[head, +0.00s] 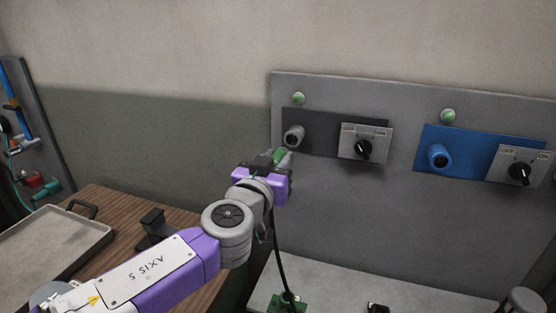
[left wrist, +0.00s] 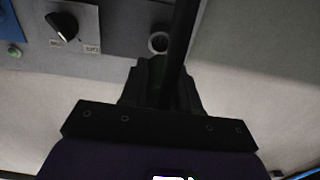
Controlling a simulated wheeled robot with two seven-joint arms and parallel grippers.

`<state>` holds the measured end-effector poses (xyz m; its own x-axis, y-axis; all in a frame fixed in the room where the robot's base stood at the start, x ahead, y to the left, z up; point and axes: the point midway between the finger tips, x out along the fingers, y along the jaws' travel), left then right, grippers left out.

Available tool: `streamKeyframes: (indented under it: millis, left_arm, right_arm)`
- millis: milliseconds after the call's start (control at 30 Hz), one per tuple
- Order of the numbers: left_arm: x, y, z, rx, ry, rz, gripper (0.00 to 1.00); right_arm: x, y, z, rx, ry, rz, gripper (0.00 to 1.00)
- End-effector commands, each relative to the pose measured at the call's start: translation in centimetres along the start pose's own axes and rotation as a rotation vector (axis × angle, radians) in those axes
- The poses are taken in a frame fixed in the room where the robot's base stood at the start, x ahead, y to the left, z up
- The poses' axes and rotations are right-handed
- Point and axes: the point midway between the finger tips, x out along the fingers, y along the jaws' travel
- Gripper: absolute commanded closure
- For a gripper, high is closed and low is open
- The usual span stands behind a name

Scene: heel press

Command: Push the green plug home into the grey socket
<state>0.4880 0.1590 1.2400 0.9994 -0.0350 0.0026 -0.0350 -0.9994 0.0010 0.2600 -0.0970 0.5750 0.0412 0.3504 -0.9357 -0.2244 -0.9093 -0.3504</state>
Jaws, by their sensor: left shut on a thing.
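The grey socket (head: 293,136) sticks out of a dark plate on the grey wall panel. My left gripper (head: 273,160) is shut on the green plug (head: 280,156), just below and left of the socket in the head view. A black cable hangs from the plug. In the left wrist view the socket (left wrist: 158,43) shows its round open mouth just beyond my left gripper (left wrist: 160,85). The plug looks apart from the socket, but the exact gap is hard to tell. The plug is mostly hidden in the wrist view. My right gripper is not in view.
A grey switch box with a black knob (head: 363,148) is right of the socket. Further right are a blue socket (head: 438,156) and another switch box (head: 519,172). The cable runs down to a green block (head: 287,303). A tray (head: 52,246) lies on the wooden table at left.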

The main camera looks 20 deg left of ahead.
Motion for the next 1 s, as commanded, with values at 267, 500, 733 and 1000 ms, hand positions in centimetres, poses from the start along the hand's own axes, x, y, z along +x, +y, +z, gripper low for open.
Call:
streamKeyframes:
  millis: [267, 500, 733, 1000]
  left_arm:
    - [1.5, 0.0, 0.0, 0.001, -0.002, -0.001, 1.0]
    - [3.8, 0.0, -0.1, 0.0, -0.002, -0.001, 1.0]
    - [5.4, 0.0, 0.0, 0.001, -0.001, -0.001, 1.0]
    - [5.8, -0.1, 0.1, 0.001, 0.0, -0.001, 1.0]
  right_arm:
    - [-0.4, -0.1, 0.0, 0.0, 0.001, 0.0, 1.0]
    - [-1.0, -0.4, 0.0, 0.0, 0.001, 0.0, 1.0]
    - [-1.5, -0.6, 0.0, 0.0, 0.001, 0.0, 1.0]
    - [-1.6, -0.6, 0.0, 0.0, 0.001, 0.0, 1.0]
